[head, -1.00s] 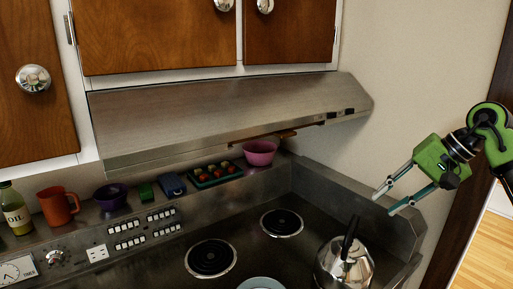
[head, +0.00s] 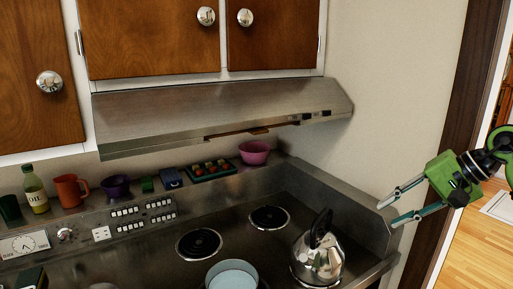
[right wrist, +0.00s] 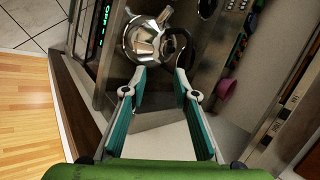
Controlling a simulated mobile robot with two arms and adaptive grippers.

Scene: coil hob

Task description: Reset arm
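My right gripper (head: 392,212) is green with teal-lined fingers. It is raised at the right of the head view, beside the wall and right of the hob, with its fingers apart and nothing between them. In the right wrist view the same gripper (right wrist: 159,75) shows its two fingers spread wide. The steel kettle (head: 318,256) stands on the right front of the hob, left of and below the gripper and apart from it. In the right wrist view the kettle (right wrist: 148,38) shows beyond the fingertips. My left gripper is in neither view.
Two bare coil burners (head: 199,244) are at the back of the hob. A light blue pot (head: 232,274) stands at the front. The back ledge holds an oil bottle (head: 35,190), an orange mug (head: 70,190), a pink bowl (head: 254,152) and small items. The range hood (head: 220,115) hangs above.

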